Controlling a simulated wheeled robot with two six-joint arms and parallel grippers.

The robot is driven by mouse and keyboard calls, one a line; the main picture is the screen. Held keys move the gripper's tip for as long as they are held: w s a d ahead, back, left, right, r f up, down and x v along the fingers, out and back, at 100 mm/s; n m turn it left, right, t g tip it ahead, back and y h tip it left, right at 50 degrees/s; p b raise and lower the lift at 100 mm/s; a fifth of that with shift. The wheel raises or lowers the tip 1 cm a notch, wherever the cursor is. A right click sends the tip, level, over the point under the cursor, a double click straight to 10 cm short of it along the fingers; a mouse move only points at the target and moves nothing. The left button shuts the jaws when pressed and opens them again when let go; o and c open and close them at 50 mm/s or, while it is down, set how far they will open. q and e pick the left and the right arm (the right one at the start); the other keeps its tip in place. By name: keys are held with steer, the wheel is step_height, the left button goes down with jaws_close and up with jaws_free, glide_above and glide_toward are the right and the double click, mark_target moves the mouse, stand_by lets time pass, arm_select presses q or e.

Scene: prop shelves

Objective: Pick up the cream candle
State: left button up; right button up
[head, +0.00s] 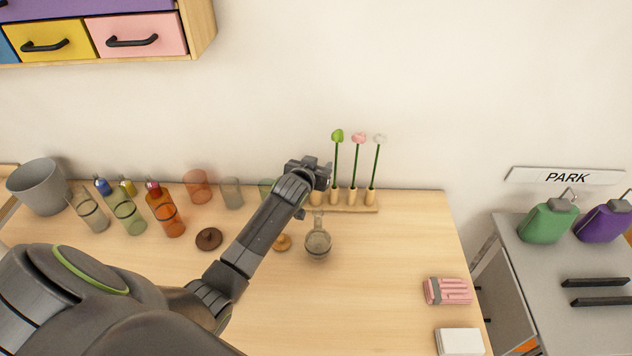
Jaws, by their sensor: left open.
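I cannot make out a cream candle for sure in the head view. My left arm reaches across the table from the lower left. Its open gripper (319,178) is above the back of the table, at the left end of a wooden rack (362,209). The rack holds upright green stems topped with a green flower (337,135), a pink flower (358,138) and a whitish flower (379,139). The gripper hides part of the rack's left end. I cannot tell whether it touches anything. My right gripper is out of view.
Coloured glasses and bottles (165,212) stand at the back left, beside a grey bucket (40,187). A glass flask (318,244) stands in front of the rack. A pink bundle (440,291) and a white block (459,342) lie at the right. The table's front middle is clear.

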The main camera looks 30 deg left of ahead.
arm_select(q)
steer(key=shift+w+f, duration=0.1)
steer(key=shift+w, duration=0.2)
jaws_close()
stand_by(0.4)
